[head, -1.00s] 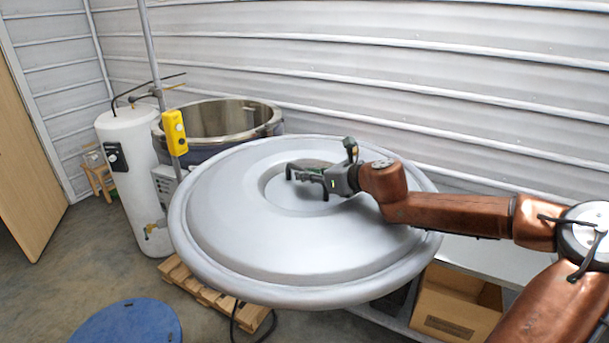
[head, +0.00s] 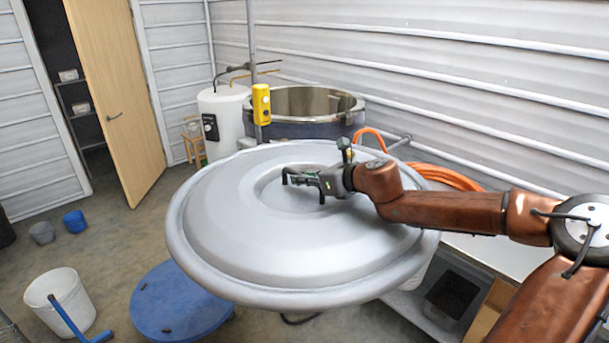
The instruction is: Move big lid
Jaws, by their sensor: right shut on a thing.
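The big lid (head: 240,245) is a wide round grey disc with a raised rim and a sunken centre. It is held up in the air in the middle of the head view, roughly level. My right gripper (head: 303,180) is at the lid's centre, shut on the lid's handle, which is mostly hidden by the fingers. My right arm comes in from the right over the lid. A large open metal vessel (head: 300,128) stands behind the lid, its lower part hidden by the lid. My left gripper is not in view.
A white tank (head: 222,122) and a pole with a yellow control box (head: 261,104) stand behind. A bench (head: 490,252) with an orange hose (head: 445,177) is at right. An open door (head: 118,95) is far left.

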